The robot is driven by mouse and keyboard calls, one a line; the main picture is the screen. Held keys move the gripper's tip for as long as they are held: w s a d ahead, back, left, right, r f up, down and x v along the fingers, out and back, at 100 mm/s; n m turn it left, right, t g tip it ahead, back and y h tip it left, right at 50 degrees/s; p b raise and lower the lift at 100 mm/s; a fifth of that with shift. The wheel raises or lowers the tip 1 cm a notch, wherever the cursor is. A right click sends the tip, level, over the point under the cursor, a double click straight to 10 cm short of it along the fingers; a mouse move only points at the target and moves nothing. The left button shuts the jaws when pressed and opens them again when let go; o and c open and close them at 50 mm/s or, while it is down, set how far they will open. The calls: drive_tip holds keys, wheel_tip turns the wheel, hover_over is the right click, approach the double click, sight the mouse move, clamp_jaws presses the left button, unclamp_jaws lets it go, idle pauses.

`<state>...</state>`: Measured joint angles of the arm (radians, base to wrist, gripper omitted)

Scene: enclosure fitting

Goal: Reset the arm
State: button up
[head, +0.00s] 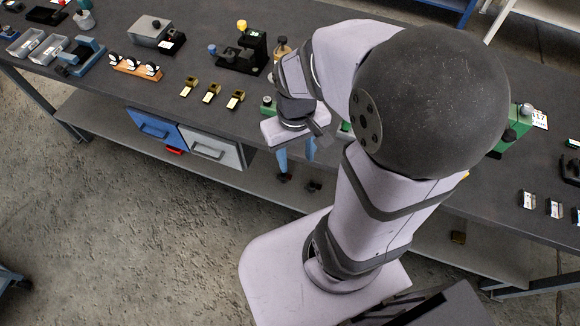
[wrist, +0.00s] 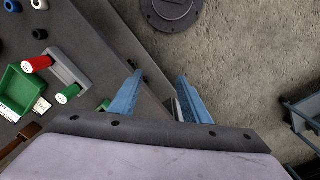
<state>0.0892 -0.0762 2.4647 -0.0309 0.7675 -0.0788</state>
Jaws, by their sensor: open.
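My gripper (head: 297,160) shows in the head view near the front edge of the workbench (head: 105,95), with its two blue fingers pointing down. In the wrist view the fingers of my gripper (wrist: 158,92) stand apart with nothing between them. The fingertips are over the bench's edge and the floor, clear of the objects on the bench. My arm's large dark joint hides part of the bench top in the head view.
On the bench are several brass-coloured blocks (head: 211,93), a wooden holder (head: 136,68) and a black fixture (head: 243,52). A blue drawer (head: 155,128) and a grey drawer (head: 211,146) hang below. In the wrist view, a green bin (wrist: 22,90) lies left. Floor in front is mostly clear.

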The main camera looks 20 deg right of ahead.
drive_tip(key=s+a, duration=0.2)
drive_tip(key=shift+a+f, duration=0.3)
drive_tip(key=shift+f, duration=0.1)
drive_tip(key=shift+f, duration=0.1)
wheel_tip(320, 180, down, 36)
drive_tip(key=b, duration=3.5)
drive_tip(key=shift+r+b, duration=0.25)
drive_tip(key=shift+b, duration=0.1)
